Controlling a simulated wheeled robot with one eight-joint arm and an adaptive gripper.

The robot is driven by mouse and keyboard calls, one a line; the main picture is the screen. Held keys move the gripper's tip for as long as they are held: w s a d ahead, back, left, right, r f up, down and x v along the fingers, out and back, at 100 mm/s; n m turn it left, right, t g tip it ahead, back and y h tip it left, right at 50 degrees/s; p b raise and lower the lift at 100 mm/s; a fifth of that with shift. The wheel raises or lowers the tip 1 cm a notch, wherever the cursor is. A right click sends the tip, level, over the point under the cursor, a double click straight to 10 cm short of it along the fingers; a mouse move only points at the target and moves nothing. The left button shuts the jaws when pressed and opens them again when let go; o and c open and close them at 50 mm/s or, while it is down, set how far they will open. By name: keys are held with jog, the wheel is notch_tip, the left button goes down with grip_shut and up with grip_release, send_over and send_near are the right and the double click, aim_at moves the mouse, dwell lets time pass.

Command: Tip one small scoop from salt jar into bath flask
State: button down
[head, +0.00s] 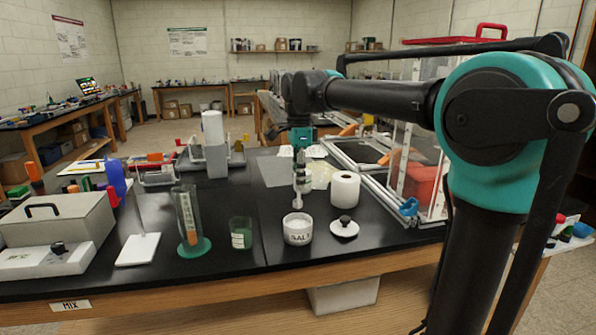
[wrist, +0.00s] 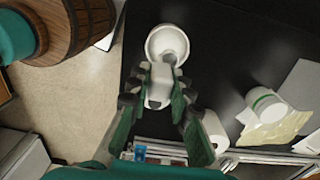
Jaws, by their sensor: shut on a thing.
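The salt jar (head: 297,233) is a white open tub marked SALT near the table's front edge. It also shows in the wrist view (wrist: 151,45), just beyond my fingertips. My gripper (head: 301,178) points down above the jar. It is shut on a white scoop (wrist: 158,88), whose lower end (head: 297,203) is over the jar's mouth. Whether the scoop holds salt I cannot tell. A small glass vessel with a green label (head: 241,235) stands left of the jar and may be the bath flask; its label is too small to read.
A white lid with a black knob (head: 344,228) lies right of the jar, with a paper roll (head: 345,190) behind. A cylinder on a green base (head: 188,222) and a white stand (head: 138,249) are further left. An extrusion frame (head: 388,205) bounds the right.

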aim_at(299, 201)
jog(key=shift+f, duration=3.65)
jog(key=shift+r, duration=0.1)
jog(key=shift+r, duration=4.9)
jog(key=s+a, duration=0.2)
jog(key=a, duration=0.6)
jog(key=s+a, duration=0.3)
jog(key=a, duration=0.6)
jog(key=w+d+f+g+y, duration=0.3)
jog(key=d+f+y, duration=0.6)
jog(key=y, duration=0.6)
jog(key=shift+f+g, duration=0.2)
jog(key=shift+g, duration=0.5)
